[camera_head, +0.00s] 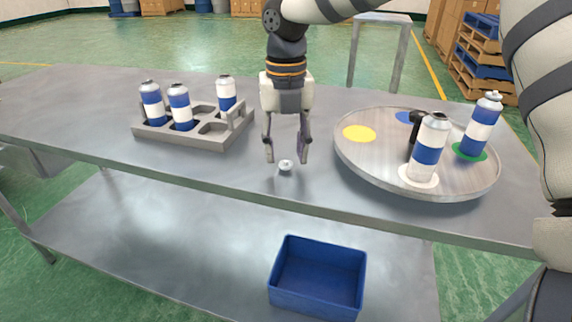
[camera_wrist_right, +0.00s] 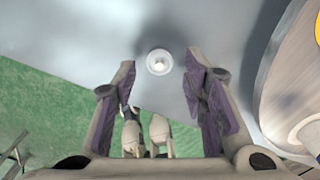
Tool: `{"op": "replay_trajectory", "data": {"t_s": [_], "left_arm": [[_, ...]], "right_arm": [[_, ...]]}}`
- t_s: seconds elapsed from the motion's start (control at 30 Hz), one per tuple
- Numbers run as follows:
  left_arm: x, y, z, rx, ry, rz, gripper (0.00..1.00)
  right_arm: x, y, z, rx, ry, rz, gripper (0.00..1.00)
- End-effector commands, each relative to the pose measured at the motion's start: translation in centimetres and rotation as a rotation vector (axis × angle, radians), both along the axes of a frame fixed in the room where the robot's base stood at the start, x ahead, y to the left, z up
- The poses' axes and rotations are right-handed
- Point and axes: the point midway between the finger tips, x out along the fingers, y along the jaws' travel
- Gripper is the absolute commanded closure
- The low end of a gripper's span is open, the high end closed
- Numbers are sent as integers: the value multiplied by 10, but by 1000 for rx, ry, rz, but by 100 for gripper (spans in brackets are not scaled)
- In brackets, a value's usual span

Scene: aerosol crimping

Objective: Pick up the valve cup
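The valve cup (camera_head: 285,165) is a small silvery disc with a raised stem. It rests on the grey metal table near its front edge. My right gripper (camera_head: 287,157) points down above it, open, with one finger to each side in the head view. In the right wrist view the valve cup (camera_wrist_right: 159,62) lies between the lines of the two fingers, a little beyond the tips of the open right gripper (camera_wrist_right: 161,75). The fingers do not appear to touch it.
A grey rack (camera_head: 193,142) with several blue-and-white cans stands left. A round turntable (camera_head: 375,160) at right carries two cans (camera_head: 430,147) (camera_head: 481,125), a black device (camera_head: 417,120) and coloured discs. A blue bin (camera_head: 318,277) sits below. Table around the cup is clear.

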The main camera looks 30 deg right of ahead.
Motion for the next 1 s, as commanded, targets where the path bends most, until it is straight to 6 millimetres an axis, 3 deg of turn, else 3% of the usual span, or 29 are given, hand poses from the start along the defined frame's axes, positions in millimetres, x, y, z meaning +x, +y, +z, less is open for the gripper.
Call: {"op": "replay_trajectory", "data": {"t_s": [0.13,0.33,0.5,0.87,1.0], "left_arm": [[1,0,1,0,-3,0,42],[1,0,1,0,-3,0,42],[1,0,0,0,-3,0,42],[1,0,0,0,-3,0,42],[1,0,1,0,-4,0,42]], "right_arm": [[0,0,-19,-1,-3,1,61],[0,0,-21,-1,-4,1,61],[0,0,-21,-1,-4,1,86],[0,0,-20,-1,-5,0,86],[1,0,-8,-2,-7,0,86]]}}
